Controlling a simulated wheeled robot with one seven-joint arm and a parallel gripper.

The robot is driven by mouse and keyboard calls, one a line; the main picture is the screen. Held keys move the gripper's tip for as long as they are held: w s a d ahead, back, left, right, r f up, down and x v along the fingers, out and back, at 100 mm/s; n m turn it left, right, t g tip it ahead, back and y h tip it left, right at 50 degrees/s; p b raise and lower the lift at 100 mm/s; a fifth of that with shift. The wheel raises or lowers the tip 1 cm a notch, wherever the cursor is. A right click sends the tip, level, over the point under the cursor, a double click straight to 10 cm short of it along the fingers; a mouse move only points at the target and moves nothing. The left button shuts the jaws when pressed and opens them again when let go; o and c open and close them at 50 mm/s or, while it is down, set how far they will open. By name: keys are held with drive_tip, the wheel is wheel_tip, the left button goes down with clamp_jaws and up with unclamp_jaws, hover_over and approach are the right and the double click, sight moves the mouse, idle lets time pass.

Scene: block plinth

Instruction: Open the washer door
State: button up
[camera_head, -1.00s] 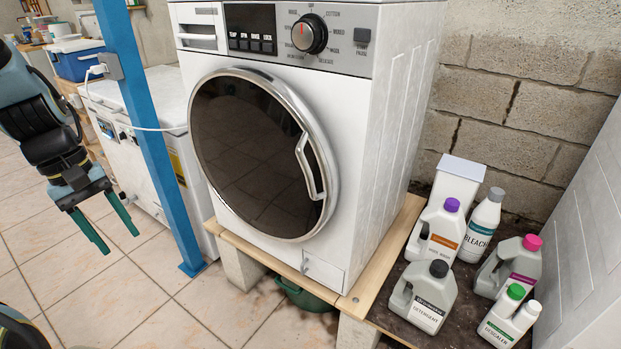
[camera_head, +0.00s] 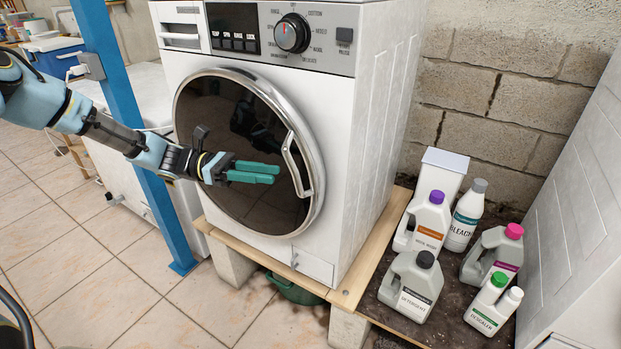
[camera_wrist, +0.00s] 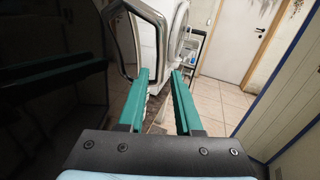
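The white washer (camera_head: 345,130) stands on a raised wooden plinth. Its round dark-glass door (camera_head: 235,205) with a chrome rim is closed. The chrome loop handle (camera_head: 290,155) sits at the door's right edge. My gripper (camera_head: 276,174) is in front of the glass, its green fingers pointing right, with their tips just left of the handle. The handle (camera_wrist: 110,14) shows there just beyond the left fingertip; I cannot tell the exact distance.
Several bottles, including grey detergent (camera_head: 411,288) and bleach (camera_head: 465,217), stand right of the washer. A blue post (camera_head: 120,90) rises at the left, with my arm passing in front of it. A white wall or cabinet (camera_head: 570,210) is at far right.

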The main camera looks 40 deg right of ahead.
sight(310, 180)
drive_tip(key=p+x, duration=0.2)
drive_tip(key=x, duration=0.6)
drive_tip(key=shift+s+d+p, duration=0.15)
drive_tip(key=shift+s+p, duration=0.1)
drive_tip(key=shift+p, duration=0.1)
drive_tip(key=shift+x, duration=0.8)
clamp_jaws()
idle(0.3)
